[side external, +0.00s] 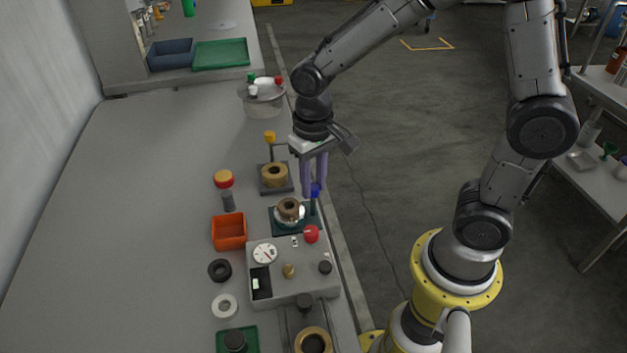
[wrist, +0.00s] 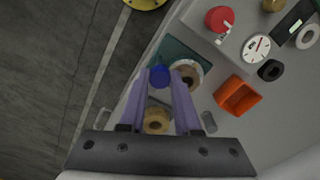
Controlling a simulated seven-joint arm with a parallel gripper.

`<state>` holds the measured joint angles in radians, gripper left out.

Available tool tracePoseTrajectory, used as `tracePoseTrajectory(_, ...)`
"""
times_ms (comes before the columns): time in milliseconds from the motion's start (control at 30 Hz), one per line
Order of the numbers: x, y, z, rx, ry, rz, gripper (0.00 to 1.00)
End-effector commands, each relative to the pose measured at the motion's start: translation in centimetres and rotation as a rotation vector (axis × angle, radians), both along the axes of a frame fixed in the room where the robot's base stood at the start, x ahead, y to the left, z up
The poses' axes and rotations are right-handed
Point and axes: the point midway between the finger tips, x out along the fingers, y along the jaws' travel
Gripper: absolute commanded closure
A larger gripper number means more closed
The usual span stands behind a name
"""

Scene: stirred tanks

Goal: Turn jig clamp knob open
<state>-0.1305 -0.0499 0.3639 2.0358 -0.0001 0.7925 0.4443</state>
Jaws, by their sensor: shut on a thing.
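The jig is a dark green plate (side external: 281,226) carrying a silver disc with a bronze ring (side external: 289,208) on it. A blue clamp knob (side external: 316,190) stands on a post at the jig's right edge in the side external view. My gripper (side external: 311,194), with long purple fingers, points down from above and is shut on the blue knob. In the wrist view the blue knob (wrist: 158,76) sits between the fingertips (wrist: 159,80), and the bronze ring (wrist: 187,75) is just right of them. The right finger partly hides the disc.
A grey panel box (side external: 300,287) with a red knob (side external: 311,233) and a dial stands just in front of the jig. An orange bin (side external: 229,232) is to the left. A second jig (side external: 275,180) with a yellow knob (side external: 270,136) stands behind. The bench's left side is clear.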

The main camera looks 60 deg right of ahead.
Motion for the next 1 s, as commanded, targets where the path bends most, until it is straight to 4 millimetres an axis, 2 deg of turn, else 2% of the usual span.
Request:
tracePoseTrajectory(400, 0.08, 0.04, 0.18, 0.001, -0.004, -0.198, 1.0)
tracePoseTrajectory(967, 0.1, 0.04, 0.2, 0.002, -0.004, -0.228, 1.0)
tracePoseTrajectory(1000, 0.1, 0.04, 0.2, 0.002, -0.004, -0.228, 0.65)
